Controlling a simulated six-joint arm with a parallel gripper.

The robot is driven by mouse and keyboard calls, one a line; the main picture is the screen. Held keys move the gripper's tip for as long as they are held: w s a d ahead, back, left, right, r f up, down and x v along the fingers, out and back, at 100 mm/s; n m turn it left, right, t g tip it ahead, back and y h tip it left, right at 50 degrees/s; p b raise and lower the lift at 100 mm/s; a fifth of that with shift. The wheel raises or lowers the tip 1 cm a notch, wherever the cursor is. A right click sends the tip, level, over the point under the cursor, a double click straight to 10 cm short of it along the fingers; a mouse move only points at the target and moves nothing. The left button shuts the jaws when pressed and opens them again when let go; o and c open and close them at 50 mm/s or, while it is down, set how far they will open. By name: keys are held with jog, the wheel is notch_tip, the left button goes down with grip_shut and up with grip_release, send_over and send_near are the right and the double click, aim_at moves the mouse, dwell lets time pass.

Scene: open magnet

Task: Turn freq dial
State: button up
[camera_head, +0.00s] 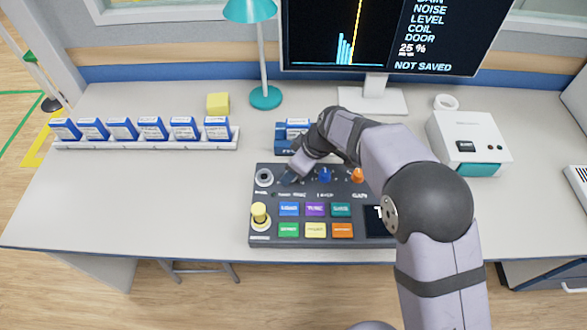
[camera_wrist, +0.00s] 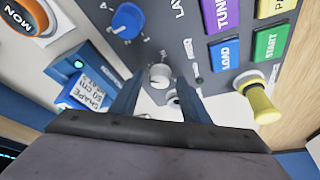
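The dark control console (camera_head: 318,242) lies on the desk. In the head view my gripper (camera_head: 294,174) is over its upper left part, covering the spot between a round grey fitting (camera_head: 264,177) and a blue dial (camera_head: 325,174). In the wrist view a pale grey knob (camera_wrist: 160,75) sits between and just beyond the tips of my gripper (camera_wrist: 162,88). The two fingers are apart, with gaps beside the knob; contact is not clear. The blue dial also shows in the wrist view (camera_wrist: 127,20). No label reading FREQ is legible.
A yellow knob (camera_head: 260,213) stands on the console near coloured buttons. A blue cartridge holder (camera_head: 284,140) is just behind the console. A cartridge rack (camera_head: 145,145), teal lamp (camera_head: 265,97), monitor (camera_head: 390,35) and white box (camera_head: 470,135) stand around. The left desk front is clear.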

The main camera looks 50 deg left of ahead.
jog(key=b+v, duration=0.1)
jog(key=v, duration=0.6)
jog(key=shift+b, duration=0.35)
jog(key=shift+d+r, duration=0.1)
jog(key=w+d+r+m+t+h+p, duration=0.1)
jog(key=w+d+m, duration=0.2)
jog(key=d, duration=0.6)
jog(key=w+d+r+m+p, duration=0.1)
jog(key=w+d+m, duration=0.25)
jog(key=d, duration=0.55)
jog(key=w+d+r+m+t+h+p, duration=0.15)
jog(key=d+m, duration=0.25)
jog(key=d, duration=0.5)
jog(key=s+d+m+h+p, duration=0.1)
jog(key=s+d+m, duration=0.4)
jog(key=d, duration=0.6)
jog(key=s+d+m+g+p, duration=0.1)
jog(key=s+d+m, duration=0.4)
jog(key=d, duration=0.7)
jog(key=shift+s+f+h, duration=0.35)
jog(key=shift+s+f, duration=0.1)
jog(key=shift+s, duration=0.2)
